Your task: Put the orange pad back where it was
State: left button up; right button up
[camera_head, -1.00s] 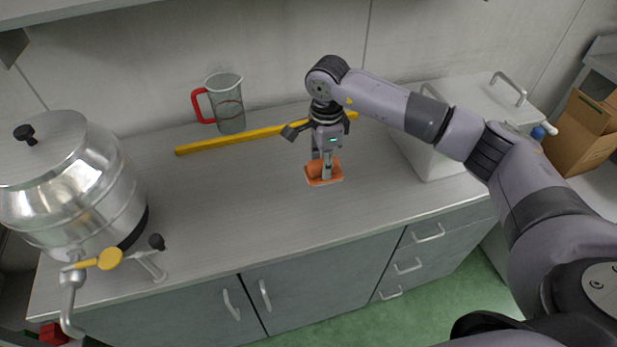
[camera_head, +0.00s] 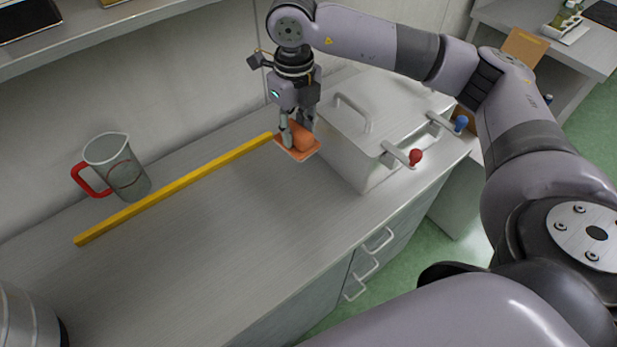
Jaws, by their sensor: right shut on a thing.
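The orange pad (camera_head: 299,153) has a flat base and a raised, rounded grip on top. My right gripper (camera_head: 298,133) is shut on that raised grip, with its fingers pointing down. The pad is near the right end of the yellow bar and just left of the metal box with a lid. I cannot tell for certain whether the pad touches the counter or hangs above it. My left gripper is not in view.
A long yellow bar (camera_head: 172,188) lies along the back of the counter (camera_head: 215,245). A jug with a red handle (camera_head: 118,168) stands behind it. The lidded metal box (camera_head: 352,150) has red-tipped (camera_head: 415,157) and blue-tipped (camera_head: 460,123) levers. The counter's middle is clear.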

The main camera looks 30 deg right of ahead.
jog(key=shift+d+r+m, duration=0.2)
jog(key=shift+d+m, duration=0.05)
jog(key=shift+m, duration=0.05)
jog(key=shift+d+f, duration=0.15)
jog(key=shift+f, duration=0.05)
notch_tip(320, 180, down, 14)
jog(key=p, duration=0.4)
jog(key=shift+s+f, duration=0.1)
jog(key=shift+f, duration=0.15)
notch_tip(320, 180, down, 4)
jog(key=shift+r+p, duration=0.1)
jog(key=shift+p, duration=0.65)
jog(key=shift+f, duration=0.55)
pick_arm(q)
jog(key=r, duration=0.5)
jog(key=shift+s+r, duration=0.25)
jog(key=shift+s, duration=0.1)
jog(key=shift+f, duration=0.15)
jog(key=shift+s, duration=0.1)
pick_arm(e)
jog(key=o, duration=1.1)
jog(key=shift+f, duration=0.1)
